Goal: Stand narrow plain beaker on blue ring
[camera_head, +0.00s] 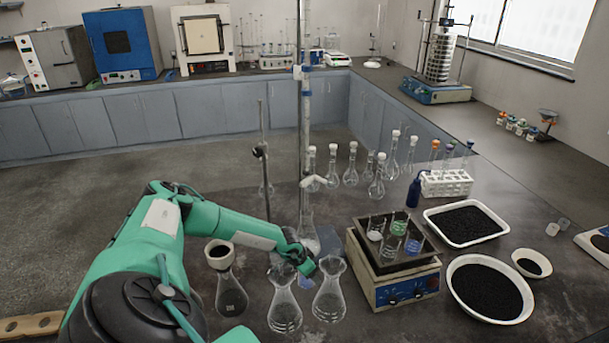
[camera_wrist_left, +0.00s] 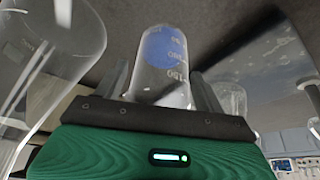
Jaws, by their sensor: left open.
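A clear graduated beaker (camera_wrist_left: 170,88) stands between the spread fingers of my left gripper (camera_wrist_left: 160,90) in the left wrist view. The blue ring (camera_wrist_left: 163,47) shows as a blue disc through its glass, at the far end of the beaker. In the head view my left gripper (camera_head: 306,265) is low over the bench, between conical flasks. A small blue patch (camera_head: 306,283) shows just below it, probably the blue ring. The beaker is mostly hidden there. My left gripper is open around the beaker. My right gripper is not in view.
Two clear conical flasks (camera_head: 284,305) (camera_head: 329,297) stand close to my left gripper. A flask with a dark-filled funnel (camera_head: 226,285) is to the left. A hotplate (camera_head: 395,282) carrying several small beakers is to the right. Trays of black grains (camera_head: 493,286) lie farther right.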

